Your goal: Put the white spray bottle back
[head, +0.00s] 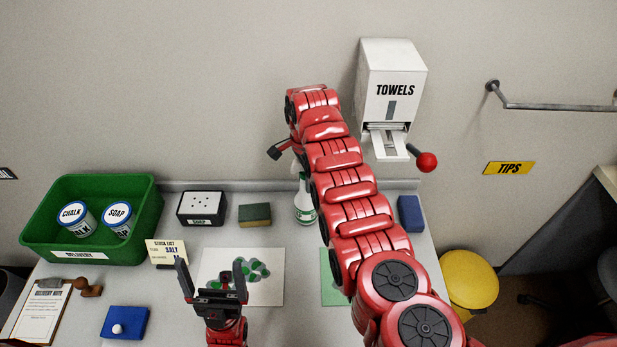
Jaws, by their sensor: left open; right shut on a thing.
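The white spray bottle (305,212) is upright near the back of the bench, at the middle of the head view. It has a green mark low on its side, and my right arm hides part of it. My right gripper (285,153) is at the bottle's top, shut on it; the grip itself is mostly hidden. I cannot tell whether the bottle's base touches the bench. My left gripper (211,274) is open and empty, over a white sheet with green blotches (270,296) at the front.
A green delivery bin (148,222) holds chalk and soap tins at left. A soap box (202,208) and sponge (255,215) stand left of the bottle. A blue block (410,214) lies right of my arm. A towel dispenser (393,70) hangs above; a yellow bin (468,280) stands right.

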